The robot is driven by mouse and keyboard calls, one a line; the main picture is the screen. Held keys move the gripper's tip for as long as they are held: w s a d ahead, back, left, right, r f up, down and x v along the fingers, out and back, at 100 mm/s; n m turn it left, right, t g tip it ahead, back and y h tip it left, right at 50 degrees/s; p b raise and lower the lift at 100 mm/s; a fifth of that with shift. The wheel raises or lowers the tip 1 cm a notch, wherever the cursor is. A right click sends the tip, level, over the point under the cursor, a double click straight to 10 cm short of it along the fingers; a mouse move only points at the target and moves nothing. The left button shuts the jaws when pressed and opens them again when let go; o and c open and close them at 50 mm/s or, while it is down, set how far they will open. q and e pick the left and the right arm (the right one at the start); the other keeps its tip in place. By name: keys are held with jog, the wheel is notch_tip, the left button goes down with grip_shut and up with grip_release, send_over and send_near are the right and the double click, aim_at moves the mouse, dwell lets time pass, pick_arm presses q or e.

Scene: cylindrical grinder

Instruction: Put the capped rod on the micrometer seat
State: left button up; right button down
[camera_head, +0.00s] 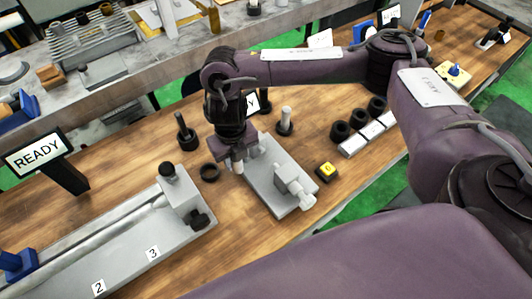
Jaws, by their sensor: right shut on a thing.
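My right gripper (240,151) points down over the left end of a grey plate fixture (265,179), which I take for the micrometer seat. A grey block with a round knob (293,187) stands at its near end. The gripper is shut on the capped rod; only a short pale piece of it (238,168) shows below the fingers. The fingers and wrist hide the rest, and I cannot tell whether it touches the plate. My left gripper is not in view.
A dark ring (209,172) lies left of the plate. A dark post (185,134) and a silver post on a black base (286,121) stand behind. A yellow-topped button box (326,172) is to the right. A long grey fixture (150,238) fills the left front.

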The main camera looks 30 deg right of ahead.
jog(key=d+f, duration=0.1)
jog(key=d, duration=0.1)
jog(key=d+f, duration=0.1)
jog(key=d, duration=0.1)
jog(key=w+d+f, duration=0.1)
jog(key=d, duration=0.1)
jog(key=shift+d+f, duration=0.1)
jog(key=d+f, duration=0.1)
jog(key=d+f+b, duration=0.1)
jog(key=d, duration=0.1)
jog(key=shift+w+d+f, duration=0.15)
jog(key=shift+f, duration=0.05)
jog(key=shift+f, duration=0.15)
jog(key=c, duration=1)
grip_release()
